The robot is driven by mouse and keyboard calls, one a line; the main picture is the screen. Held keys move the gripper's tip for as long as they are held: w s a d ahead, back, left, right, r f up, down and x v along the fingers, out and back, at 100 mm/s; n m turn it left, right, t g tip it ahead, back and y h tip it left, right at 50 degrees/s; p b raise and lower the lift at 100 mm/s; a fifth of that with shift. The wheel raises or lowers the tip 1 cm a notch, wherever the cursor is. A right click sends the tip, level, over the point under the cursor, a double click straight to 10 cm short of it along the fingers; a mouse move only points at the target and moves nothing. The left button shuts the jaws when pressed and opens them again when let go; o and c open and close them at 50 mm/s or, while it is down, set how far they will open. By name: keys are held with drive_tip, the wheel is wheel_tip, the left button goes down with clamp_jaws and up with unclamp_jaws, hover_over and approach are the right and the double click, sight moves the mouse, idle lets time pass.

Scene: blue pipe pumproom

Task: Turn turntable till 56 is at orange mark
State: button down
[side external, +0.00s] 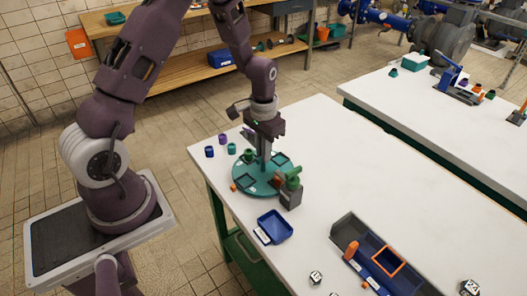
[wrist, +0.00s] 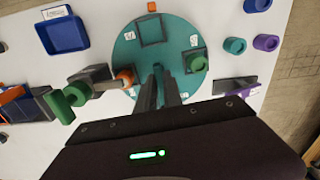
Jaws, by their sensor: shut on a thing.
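The turntable (side external: 250,188) is a round teal disc on the white table; it also shows in the wrist view (wrist: 135,55). It has dark square recesses and small white labels (wrist: 194,41), whose numbers are too small to read. A small orange block (wrist: 152,7), apparently the orange mark, lies just outside its rim; it also shows in the side view (side external: 234,188). The nearest recess (wrist: 151,31) is roughly in line with it. My gripper (wrist: 160,75) points down over the disc's middle and is shut there. The part between its fingers is hidden.
A green ring-shaped part (wrist: 195,62) sits on the disc. A grey stand with a green part (side external: 292,183) stands at the rim. A blue tray (side external: 275,226) and several small cups (side external: 231,148) lie nearby. A grey bin (side external: 370,255) stands further right.

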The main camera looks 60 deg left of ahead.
drive_tip(key=shift+n, duration=4.3)
drive_tip(key=shift+r+n, duration=0.1)
drive_tip(key=shift+n, duration=4)
drive_tip(key=shift+w, duration=0.1)
drive_tip(key=c, duration=1.5)
unclamp_jaws()
